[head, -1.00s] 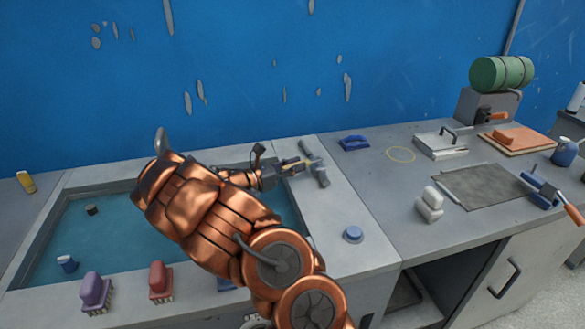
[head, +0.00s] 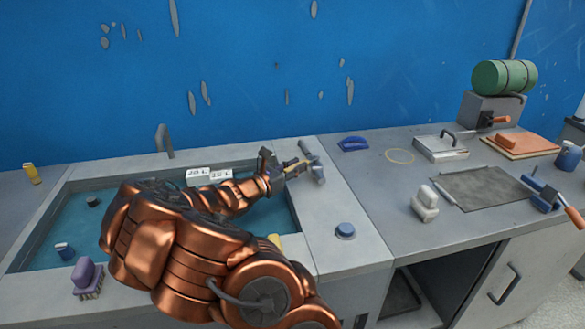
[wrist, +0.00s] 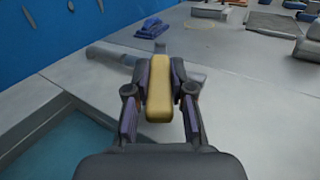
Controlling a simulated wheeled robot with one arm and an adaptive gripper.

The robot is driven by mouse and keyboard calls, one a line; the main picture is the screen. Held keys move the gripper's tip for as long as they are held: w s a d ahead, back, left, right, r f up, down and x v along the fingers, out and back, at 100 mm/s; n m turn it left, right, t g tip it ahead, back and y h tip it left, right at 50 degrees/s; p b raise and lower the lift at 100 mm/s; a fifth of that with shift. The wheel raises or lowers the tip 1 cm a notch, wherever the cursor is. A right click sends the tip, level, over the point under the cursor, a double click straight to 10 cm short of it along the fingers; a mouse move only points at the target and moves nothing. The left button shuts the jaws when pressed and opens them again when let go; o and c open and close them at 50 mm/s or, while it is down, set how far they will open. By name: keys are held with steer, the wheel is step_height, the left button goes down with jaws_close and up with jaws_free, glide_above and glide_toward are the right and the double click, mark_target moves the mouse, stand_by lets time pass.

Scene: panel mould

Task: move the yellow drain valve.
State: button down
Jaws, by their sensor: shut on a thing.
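The yellow drain valve (wrist: 160,88) shows in the wrist view as a long yellow handle standing between my gripper's fingers. My gripper (wrist: 160,105) is shut on it, one dark finger on each side. In the head view, my gripper (head: 281,168) is at the right rim of the sink, and only a small bit of the yellow handle (head: 292,161) shows beyond it. A grey pipe (head: 313,161) lies on the counter beside the handle; it also shows behind the handle in the wrist view (wrist: 112,57). The valve's lower end is hidden.
The water-filled sink (head: 105,235) lies under my arm, with white labelled blocks (head: 198,172) near its back edge. A blue button (head: 345,231), blue clamp (head: 353,144) and white brush (head: 425,203) stand on the counter to the right. The counter between them is clear.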

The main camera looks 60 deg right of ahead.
mark_target(285, 172)
steer(key=c, duration=1)
jaws_free()
steer(key=shift+a, duration=0.1)
steer(key=shift+v, duration=3.6)
